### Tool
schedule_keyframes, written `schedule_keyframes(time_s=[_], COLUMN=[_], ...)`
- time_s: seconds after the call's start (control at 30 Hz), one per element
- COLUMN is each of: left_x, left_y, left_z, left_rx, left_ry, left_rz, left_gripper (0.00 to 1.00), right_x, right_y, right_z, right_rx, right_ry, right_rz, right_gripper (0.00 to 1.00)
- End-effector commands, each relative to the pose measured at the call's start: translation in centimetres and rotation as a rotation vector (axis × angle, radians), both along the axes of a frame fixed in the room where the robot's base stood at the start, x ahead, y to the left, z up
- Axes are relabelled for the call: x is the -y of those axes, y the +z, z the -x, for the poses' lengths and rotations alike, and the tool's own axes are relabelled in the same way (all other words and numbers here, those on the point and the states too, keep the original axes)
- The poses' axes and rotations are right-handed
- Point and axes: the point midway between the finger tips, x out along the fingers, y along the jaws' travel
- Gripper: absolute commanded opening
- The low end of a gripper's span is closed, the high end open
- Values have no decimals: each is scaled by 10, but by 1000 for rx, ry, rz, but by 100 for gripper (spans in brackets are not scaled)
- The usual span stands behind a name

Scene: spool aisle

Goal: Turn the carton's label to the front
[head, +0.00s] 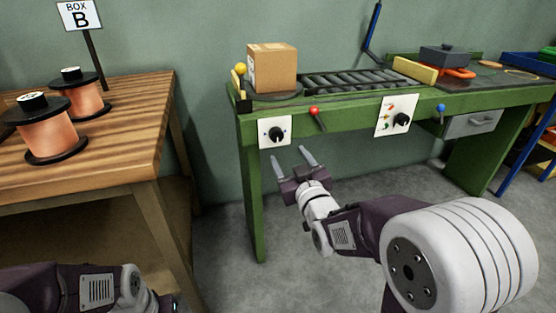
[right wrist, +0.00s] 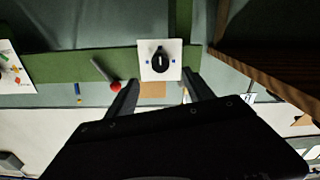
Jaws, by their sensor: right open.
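The brown cardboard carton (head: 272,70) stands upright on a dark round plate (head: 290,97) at the left end of the green bench. A pale label patch shows on its left side face; its front face looks plain. Below it, a white panel (head: 266,141) with a black knob (head: 276,134) is on the bench front; the knob also shows in the right wrist view (right wrist: 159,62). My right gripper (head: 293,153) is open and empty, just below and in front of this panel, its fingers pointing towards it. My left arm shows at the bottom left, its gripper out of frame.
A red-knobbed lever (head: 314,112) and a second dial panel (head: 397,115) sit right of the knob. Behind are rollers (head: 350,84) and a yellow block (head: 414,70). A wooden table (head: 130,125) with copper spools (head: 50,134) stands left, with a gap before the bench.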

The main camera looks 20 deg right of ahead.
Motion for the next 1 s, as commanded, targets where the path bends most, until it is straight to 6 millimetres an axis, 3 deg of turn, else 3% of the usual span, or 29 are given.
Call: schedule_keyframes(time_s=[0.17, 0.53, 0.9, 1.0], left_x=[0, 0, 0, 0], left_y=[-3, -26, -27, -27], left_z=[0, 0, 0, 0], left_rx=[1, 0, 0, 0], left_ry=[0, 0, 0, 0], left_rz=[0, 0, 0, 0], left_gripper=[0, 0, 0, 0], right_x=[-1, -3, -3, -3], right_y=[0, 0, 2, 2], right_z=[-11, -81, -91, -91], right_rx=[0, 0, -1, -1], right_ry=[1, 1, 1, 1], right_rz=[0, 0, 0, 0], right_gripper=[61, 61, 61, 36])
